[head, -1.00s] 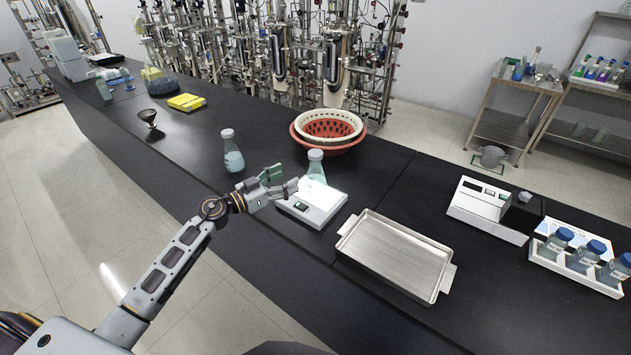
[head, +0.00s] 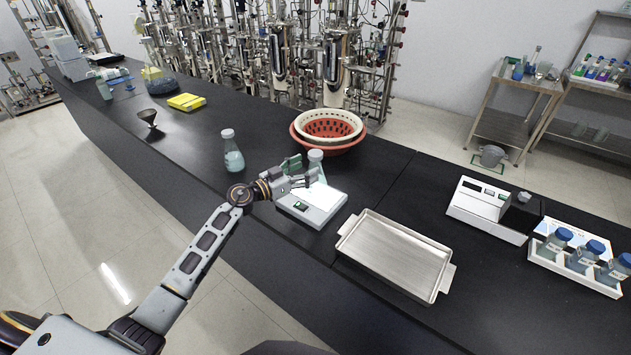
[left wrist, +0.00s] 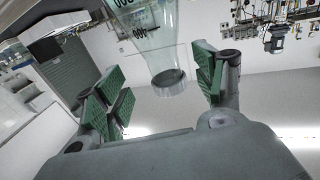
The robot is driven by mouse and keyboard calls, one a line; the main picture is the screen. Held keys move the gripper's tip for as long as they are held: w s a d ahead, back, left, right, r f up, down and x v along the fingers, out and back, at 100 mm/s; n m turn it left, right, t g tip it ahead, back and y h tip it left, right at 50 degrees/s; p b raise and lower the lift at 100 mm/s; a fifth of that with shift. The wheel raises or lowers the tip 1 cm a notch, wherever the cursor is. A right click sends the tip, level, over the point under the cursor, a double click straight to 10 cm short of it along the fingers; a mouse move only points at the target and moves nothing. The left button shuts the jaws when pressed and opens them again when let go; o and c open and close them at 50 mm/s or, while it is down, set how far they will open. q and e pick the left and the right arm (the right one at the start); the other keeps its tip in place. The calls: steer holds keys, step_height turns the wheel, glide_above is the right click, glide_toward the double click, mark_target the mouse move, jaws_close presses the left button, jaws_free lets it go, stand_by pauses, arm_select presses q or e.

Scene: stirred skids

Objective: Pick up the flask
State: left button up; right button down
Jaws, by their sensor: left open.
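A clear flask with a pale cap (head: 316,157) stands on the white scale (head: 322,212), partly hidden behind my left gripper. My left gripper (head: 305,172) is open at the flask's near side, at its upper part. In the left wrist view the flask (left wrist: 147,38) appears upside down, with its marked body above and its neck and cap between the green-padded fingers of the gripper (left wrist: 163,92). Gaps show on both sides of the neck there. A second flask with pale blue liquid (head: 233,157) stands on the bench to the left. My right gripper is not in view.
A red and a white basket (head: 327,143) stand behind the scale. A metal tray (head: 394,258) lies to its right. A white instrument (head: 490,207) and a rack of blue-capped bottles (head: 572,268) are farther right. A funnel (head: 149,118) stands at left.

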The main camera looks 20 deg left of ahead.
mark_target(311, 164)
arm_select(q)
steer(key=shift+w+d, duration=0.1)
steer(key=shift+w, duration=0.1)
stand_by(0.3)
steer(key=shift+x, duration=2.5)
steer(key=shift+r, duration=0.1)
jaws_close()
steer(key=shift+w+a+r, duration=0.1)
steer(key=shift+a, duration=0.15)
